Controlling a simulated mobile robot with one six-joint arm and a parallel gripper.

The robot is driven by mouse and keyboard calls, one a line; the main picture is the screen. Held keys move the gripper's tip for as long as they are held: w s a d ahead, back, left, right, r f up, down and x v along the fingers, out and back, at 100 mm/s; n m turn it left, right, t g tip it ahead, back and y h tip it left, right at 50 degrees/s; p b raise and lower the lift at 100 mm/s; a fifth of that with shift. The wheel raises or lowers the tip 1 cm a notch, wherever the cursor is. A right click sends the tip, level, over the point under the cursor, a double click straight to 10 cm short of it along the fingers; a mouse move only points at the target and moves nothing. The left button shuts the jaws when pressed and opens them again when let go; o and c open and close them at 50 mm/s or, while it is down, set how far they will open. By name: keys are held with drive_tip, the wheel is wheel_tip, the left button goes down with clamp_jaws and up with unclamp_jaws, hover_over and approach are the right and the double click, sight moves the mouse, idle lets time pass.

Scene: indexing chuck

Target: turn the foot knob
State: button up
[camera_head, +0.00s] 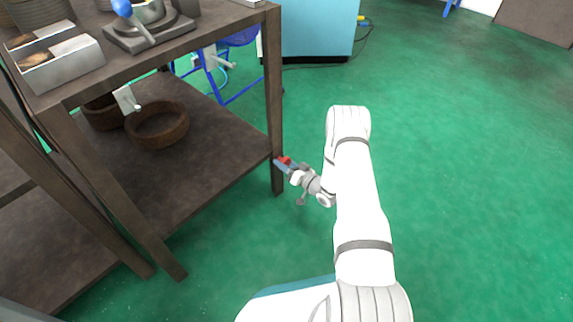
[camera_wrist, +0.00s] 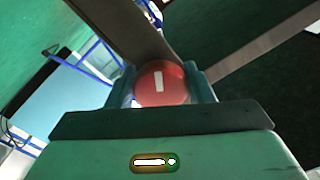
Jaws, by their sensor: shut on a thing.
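The foot knob (camera_wrist: 162,84) is a red round knob with a pale rectangular mark on its face. In the wrist view it sits between the two fingers of my gripper (camera_wrist: 160,92), which are shut on it. In the head view the red knob (camera_head: 285,160) shows as a small spot beside the table's right front leg, at about the height of the lower shelf. My gripper (camera_head: 288,166) reaches it from the right. The knob's mounting is hidden behind it.
The dark brown table (camera_head: 276,90) has a lower shelf (camera_head: 215,150) with round brown rings (camera_head: 158,125). A grey chuck fixture with a blue-knobbed handle (camera_head: 140,25) stands on top. A blue stool (camera_head: 235,40) and a light blue cabinet (camera_head: 315,30) are behind. Green floor is clear to the right.

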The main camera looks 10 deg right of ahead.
drive_tip(key=n, duration=0.4)
drive_tip(key=shift+w+f+n+b, duration=0.1)
drive_tip(key=shift+n+b, duration=0.3)
drive_tip(key=shift+d, duration=0.1)
idle(0.3)
drive_tip(key=o, duration=1)
